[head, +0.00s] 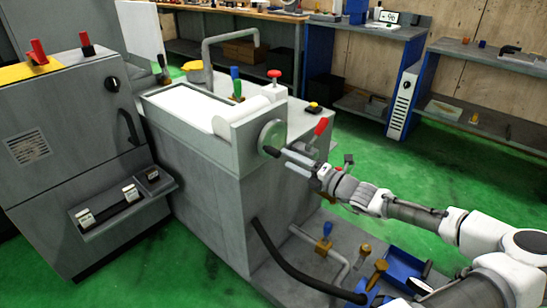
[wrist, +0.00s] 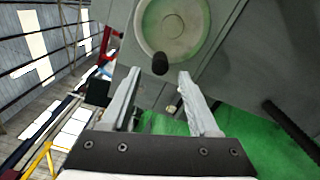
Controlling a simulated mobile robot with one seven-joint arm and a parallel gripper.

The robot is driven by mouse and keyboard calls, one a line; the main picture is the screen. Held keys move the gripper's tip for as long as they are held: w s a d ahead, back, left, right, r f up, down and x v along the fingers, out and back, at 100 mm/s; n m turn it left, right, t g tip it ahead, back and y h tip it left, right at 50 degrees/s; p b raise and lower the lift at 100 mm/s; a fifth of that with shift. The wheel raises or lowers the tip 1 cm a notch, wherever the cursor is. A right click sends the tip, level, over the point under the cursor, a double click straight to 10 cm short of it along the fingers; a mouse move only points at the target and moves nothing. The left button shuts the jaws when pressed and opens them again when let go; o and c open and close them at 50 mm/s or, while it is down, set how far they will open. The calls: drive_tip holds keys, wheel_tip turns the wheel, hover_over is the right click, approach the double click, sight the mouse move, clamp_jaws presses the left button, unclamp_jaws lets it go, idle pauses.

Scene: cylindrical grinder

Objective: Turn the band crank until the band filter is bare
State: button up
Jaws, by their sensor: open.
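The band filter (head: 150,100) is a grey, open-topped trough on a tall cabinet. A white band (head: 185,103) covers its top, with a white roll (head: 240,115) at the right end. The band crank (head: 272,135) is a round grey disc on the cabinet's right end, with a dark knob low on its face. The disc (wrist: 172,25) and the black knob (wrist: 160,63) also show in the wrist view. My gripper (head: 284,152) is open beside the crank. In the wrist view my gripper (wrist: 158,76) has its fingertips either side of the knob's lower end; contact is unclear.
A red lever (head: 320,127) and a red mushroom button (head: 274,77) are close to the crank. Below my arm are a thick black hose (head: 290,265), pipes and a blue bin (head: 402,268). Green floor (head: 400,165) is open toward the back benches.

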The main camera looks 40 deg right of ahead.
sight(280, 155)
drive_tip(key=w, duration=0.2)
drive_tip(key=w+b, duration=0.1)
drive_tip(key=w, duration=0.1)
drive_tip(key=w+b, duration=0.1)
drive_tip(key=w, duration=0.2)
drive_tip(key=shift+a, duration=0.3)
clamp_jaws()
